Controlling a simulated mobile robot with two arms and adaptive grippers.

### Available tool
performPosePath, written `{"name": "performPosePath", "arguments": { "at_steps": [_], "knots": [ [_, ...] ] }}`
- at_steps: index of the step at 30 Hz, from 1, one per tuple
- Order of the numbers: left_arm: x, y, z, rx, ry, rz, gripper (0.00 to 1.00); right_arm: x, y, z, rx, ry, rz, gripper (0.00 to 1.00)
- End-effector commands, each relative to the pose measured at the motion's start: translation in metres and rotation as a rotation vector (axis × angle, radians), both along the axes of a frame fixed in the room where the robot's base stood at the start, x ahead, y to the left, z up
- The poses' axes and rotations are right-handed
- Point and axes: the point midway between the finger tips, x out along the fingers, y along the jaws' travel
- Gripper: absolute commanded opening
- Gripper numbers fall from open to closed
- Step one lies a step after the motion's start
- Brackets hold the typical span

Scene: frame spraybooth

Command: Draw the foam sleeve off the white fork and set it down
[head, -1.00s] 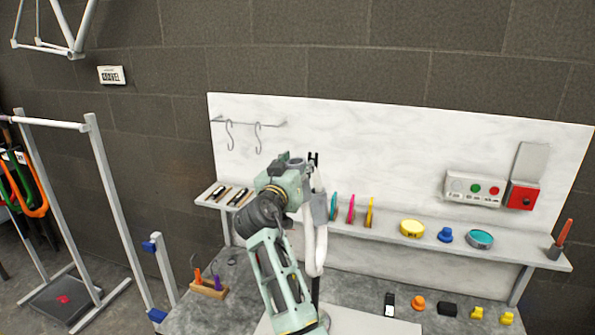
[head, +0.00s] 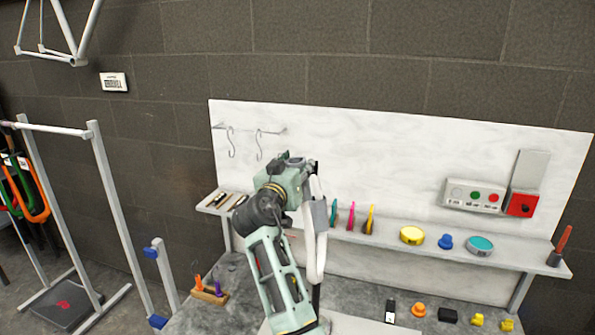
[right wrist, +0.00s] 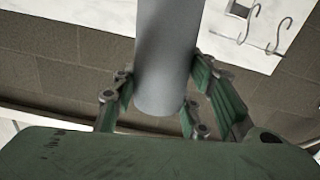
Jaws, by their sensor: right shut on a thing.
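The white fork (head: 316,258) stands upright over the bench in the head view, just right of my right arm. In the head view my wrist hides most of the grip. My left gripper is not in view.
A shelf (head: 385,238) behind the fork carries coloured tools, tins and a blue knob. Small yellow, orange and black parts lie on the bench at right. A wooden tool block (head: 209,297) is at left. Hooks (head: 259,145) hang on the backboard.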

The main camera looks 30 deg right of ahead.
Motion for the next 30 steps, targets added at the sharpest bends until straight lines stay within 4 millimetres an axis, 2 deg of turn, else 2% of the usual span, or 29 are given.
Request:
{"name": "performPosePath", "arguments": {
  "at_steps": [1,15,30],
  "knots": [
    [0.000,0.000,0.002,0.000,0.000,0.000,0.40,0.000,0.001,0.007,-0.004,-0.006,0.001,0.11],
    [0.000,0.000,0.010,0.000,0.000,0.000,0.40,0.003,0.002,0.024,-0.003,-0.004,0.001,0.11],
    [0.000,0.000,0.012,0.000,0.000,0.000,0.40,0.004,0.002,0.029,0.000,0.001,0.000,0.11]
  ]
}}
